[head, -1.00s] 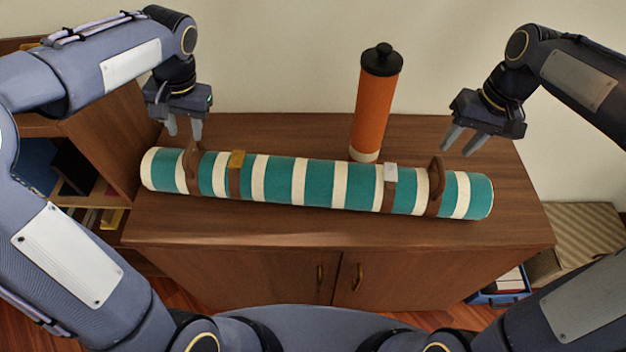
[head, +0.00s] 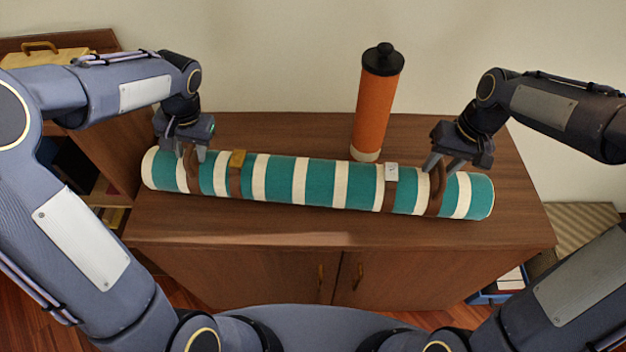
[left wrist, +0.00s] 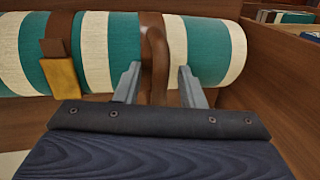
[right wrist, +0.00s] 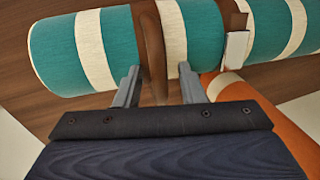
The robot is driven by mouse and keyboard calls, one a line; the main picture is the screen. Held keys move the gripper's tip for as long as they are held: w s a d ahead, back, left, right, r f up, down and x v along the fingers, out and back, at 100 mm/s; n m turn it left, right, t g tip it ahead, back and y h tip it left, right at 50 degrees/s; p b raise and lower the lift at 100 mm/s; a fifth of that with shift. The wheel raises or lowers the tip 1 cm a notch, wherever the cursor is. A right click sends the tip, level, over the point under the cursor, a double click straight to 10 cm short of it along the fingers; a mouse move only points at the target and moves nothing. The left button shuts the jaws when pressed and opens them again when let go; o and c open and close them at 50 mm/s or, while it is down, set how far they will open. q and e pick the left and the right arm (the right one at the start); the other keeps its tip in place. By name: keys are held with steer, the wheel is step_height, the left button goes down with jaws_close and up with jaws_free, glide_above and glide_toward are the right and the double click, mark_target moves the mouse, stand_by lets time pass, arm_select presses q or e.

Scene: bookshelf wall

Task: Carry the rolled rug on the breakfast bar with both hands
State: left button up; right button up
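The rolled rug (head: 318,184), striped teal and cream, lies lengthwise on the brown wooden cabinet top (head: 300,228). Brown straps with a raised handle loop circle it near each end. My left gripper (head: 194,158) is open at the left handle (head: 191,172); in the left wrist view its fingers (left wrist: 158,85) stand apart on either side of the handle (left wrist: 154,60). My right gripper (head: 441,170) is open at the right handle (head: 436,188); in the right wrist view its fingers (right wrist: 160,85) straddle the handle (right wrist: 151,50), with gaps showing.
An orange cylinder with a black lid (head: 376,105) stands upright behind the rug, right of centre. A wall rises behind the cabinet. The cabinet top in front of the rug is clear.

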arm_select(q)
jaws_close()
arm_select(e)
jaws_close()
stand_by(1.1)
arm_select(q)
steer(key=shift+w+r, duration=0.15)
steer(key=shift+r, duration=0.15)
arm_select(e)
steer(key=shift+w+r, duration=0.15)
steer(key=shift+r, duration=0.15)
